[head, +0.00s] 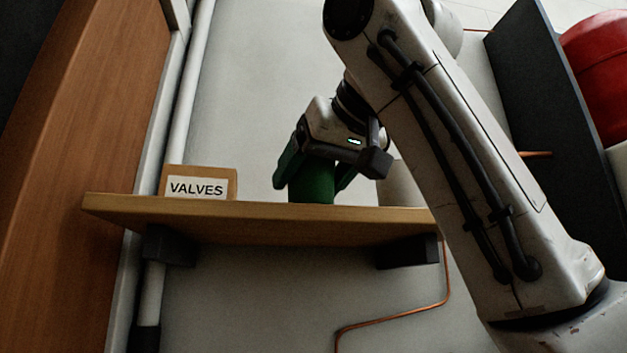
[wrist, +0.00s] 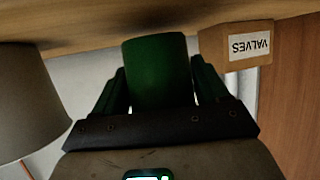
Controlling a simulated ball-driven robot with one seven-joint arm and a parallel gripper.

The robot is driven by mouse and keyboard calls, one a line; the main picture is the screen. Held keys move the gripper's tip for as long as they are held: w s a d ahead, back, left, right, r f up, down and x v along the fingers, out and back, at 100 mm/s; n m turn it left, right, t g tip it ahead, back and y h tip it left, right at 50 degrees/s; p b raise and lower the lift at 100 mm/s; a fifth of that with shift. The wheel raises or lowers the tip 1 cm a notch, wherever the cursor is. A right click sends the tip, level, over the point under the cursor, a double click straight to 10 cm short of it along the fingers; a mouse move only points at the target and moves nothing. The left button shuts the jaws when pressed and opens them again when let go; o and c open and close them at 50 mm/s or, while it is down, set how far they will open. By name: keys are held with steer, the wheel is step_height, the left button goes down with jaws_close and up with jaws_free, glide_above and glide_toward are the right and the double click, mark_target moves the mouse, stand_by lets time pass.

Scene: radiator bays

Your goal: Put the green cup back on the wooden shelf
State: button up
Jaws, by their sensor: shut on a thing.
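The green cup (head: 312,187) is between the fingers of my gripper (head: 310,180), which is shut on it. In the head view it is over the wooden shelf (head: 270,222), with its lower end at or behind the shelf's front edge. I cannot tell whether it touches the shelf top. In the wrist view the cup (wrist: 160,70) sits between the two dark green fingers of my gripper (wrist: 158,80), and its far end overlaps the shelf (wrist: 90,27). The cup looks roughly upright.
A cardboard box labelled VALVES (head: 198,183) stands at the shelf's left end. A pale tapered object (head: 399,186) stands to the cup's right, partly hidden by my arm; it is large in the wrist view (wrist: 30,100). A copper pipe (head: 390,317) runs below.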

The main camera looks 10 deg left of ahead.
steer(key=shift+d+f, duration=0.35)
steer(key=shift+d, duration=0.05)
steer(key=shift+f, duration=0.15)
steer(key=shift+a, duration=0.25)
steer(key=shift+d, duration=0.1)
steer(key=o, duration=1.2)
steer(key=shift+f, duration=0.1)
steer(key=shift+c, duration=0.2)
steer(key=shift+r, duration=0.2)
steer(key=shift+s+d+b, duration=0.3)
steer(key=b+v, duration=0.3)
steer(key=v, duration=0.8)
steer(key=shift+b, duration=0.4)
